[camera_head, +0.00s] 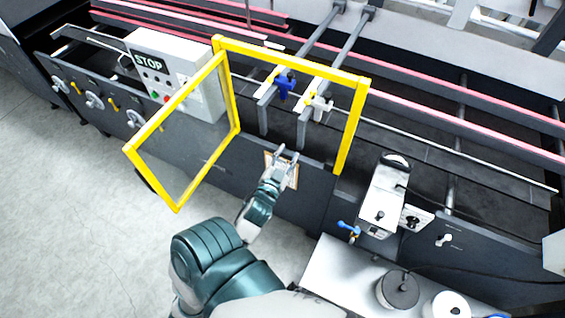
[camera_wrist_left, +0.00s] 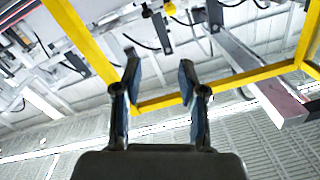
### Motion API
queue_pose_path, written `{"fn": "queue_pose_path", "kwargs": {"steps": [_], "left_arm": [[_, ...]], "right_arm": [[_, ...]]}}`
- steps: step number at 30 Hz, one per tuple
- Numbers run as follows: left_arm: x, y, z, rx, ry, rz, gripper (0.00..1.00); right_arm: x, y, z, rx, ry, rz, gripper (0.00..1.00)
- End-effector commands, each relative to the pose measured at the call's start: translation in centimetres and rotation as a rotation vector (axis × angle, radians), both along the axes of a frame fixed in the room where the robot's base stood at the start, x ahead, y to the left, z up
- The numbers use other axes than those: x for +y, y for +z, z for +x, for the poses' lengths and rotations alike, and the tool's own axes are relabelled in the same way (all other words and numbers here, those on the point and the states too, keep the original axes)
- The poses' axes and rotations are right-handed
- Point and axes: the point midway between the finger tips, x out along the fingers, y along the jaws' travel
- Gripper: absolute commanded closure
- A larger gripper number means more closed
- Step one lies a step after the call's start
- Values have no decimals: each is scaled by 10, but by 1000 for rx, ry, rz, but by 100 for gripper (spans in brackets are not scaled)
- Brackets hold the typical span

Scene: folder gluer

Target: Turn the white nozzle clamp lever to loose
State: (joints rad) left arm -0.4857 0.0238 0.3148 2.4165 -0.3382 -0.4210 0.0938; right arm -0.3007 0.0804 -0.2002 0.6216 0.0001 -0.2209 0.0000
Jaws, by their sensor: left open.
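A white clamp lever (camera_head: 320,107) sits on a grey bar inside the yellow-framed guard opening in the head view. A blue clamp (camera_head: 285,85) sits on the neighbouring bar to its left. My left gripper (camera_head: 286,152) is open and empty, below and to the left of the white lever and apart from it. It is in front of the dark machine side panel. In the left wrist view its two fingers (camera_wrist_left: 158,80) stand apart and point up toward the yellow frame. I cannot make out the white lever clearly in that view. My right gripper is not in view.
The yellow-framed guard door (camera_head: 150,137) stands swung open at left. The fixed yellow frame (camera_head: 352,125) borders the opening. A white control box (camera_head: 180,75) marked STOP is behind the door. A white-grey table (camera_head: 335,272) with round containers stands at lower right.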

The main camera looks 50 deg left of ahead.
Motion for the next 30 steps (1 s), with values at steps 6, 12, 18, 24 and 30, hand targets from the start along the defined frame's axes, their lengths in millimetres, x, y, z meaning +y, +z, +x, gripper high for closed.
{"fn": "queue_pose_path", "kwargs": {"steps": [6, 12, 18, 24, 30], "left_arm": [[-13, -1, -32, 1, 1, -2, 59], [-16, 0, -39, 0, 1, 0, 59], [-16, 0, -38, 0, 1, 0, 59], [-16, 0, -38, 0, 0, 0, 59], [-17, -13, -35, 18, -5, -12, 59]], "right_arm": [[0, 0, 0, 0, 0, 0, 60], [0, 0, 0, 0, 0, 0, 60], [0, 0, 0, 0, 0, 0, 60], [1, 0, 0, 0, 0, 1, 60], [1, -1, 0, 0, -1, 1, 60]]}}
